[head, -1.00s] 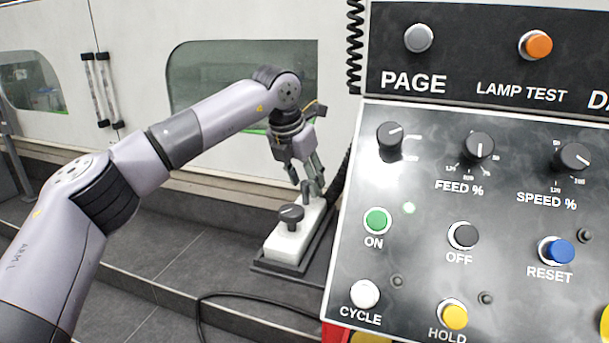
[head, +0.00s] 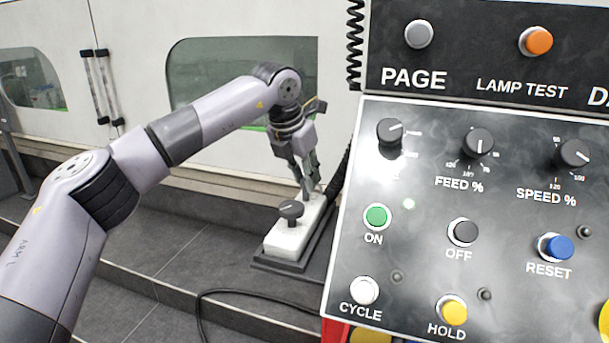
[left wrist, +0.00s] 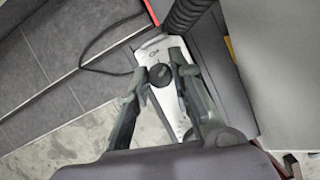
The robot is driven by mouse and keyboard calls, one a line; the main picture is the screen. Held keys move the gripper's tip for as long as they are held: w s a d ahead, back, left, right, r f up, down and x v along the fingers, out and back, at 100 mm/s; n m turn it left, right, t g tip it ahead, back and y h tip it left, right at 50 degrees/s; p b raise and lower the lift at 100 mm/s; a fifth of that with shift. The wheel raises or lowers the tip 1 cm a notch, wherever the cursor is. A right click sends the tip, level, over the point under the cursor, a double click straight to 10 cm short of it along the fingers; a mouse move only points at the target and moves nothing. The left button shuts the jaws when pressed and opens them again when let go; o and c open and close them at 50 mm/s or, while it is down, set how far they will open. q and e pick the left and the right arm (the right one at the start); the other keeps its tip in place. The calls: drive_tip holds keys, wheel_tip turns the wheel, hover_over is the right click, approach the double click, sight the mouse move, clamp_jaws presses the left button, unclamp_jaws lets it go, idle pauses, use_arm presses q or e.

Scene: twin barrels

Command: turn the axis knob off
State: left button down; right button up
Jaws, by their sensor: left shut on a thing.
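A white control box (head: 288,238) on a dark base carries dark knobs. Its near knob (head: 291,210) stands clear of my fingers. My left gripper (head: 309,192) reaches down over the far part of the box. It is shut on the far knob, which I take for the axis knob; the fingers mostly hide it in the head view. In the left wrist view, my left gripper (left wrist: 160,66) has its two fingers spread over the white box (left wrist: 174,122), with a dark round knob (left wrist: 160,75) showing between them. No label is readable there. My right gripper is not in view.
A large control panel (head: 470,215) with buttons and knobs fills the right side, close to the box. A black cable (head: 235,292) lies on the dark floor. The white machine wall (head: 130,60) stands behind, and a coiled cord (head: 354,50) hangs beside the panel.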

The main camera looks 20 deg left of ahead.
use_arm(q)
drive_tip(key=n+y+b, duration=0.1)
drive_tip(key=n+b, duration=0.2)
drive_tip(key=shift+d+f, duration=0.1)
drive_tip(key=shift+f, duration=0.05)
drive_tip(key=n+y+b, duration=0.1)
drive_tip(key=n+b, duration=0.1)
drive_tip(key=n, duration=0.1)
drive_tip(key=n+y, duration=0.1)
drive_tip(key=n, duration=0.1)
drive_tip(key=shift+d+n, duration=0.1)
drive_tip(key=shift+n, duration=0.2)
drive_tip(key=shift+r+n+g+y, duration=0.2)
drive_tip(key=shift+n+g+y, duration=0.3)
drive_tip(key=shift+n, duration=1)
drive_tip(key=c, duration=1.4)
unclamp_jaws()
drive_tip(key=shift+c, duration=0.2)
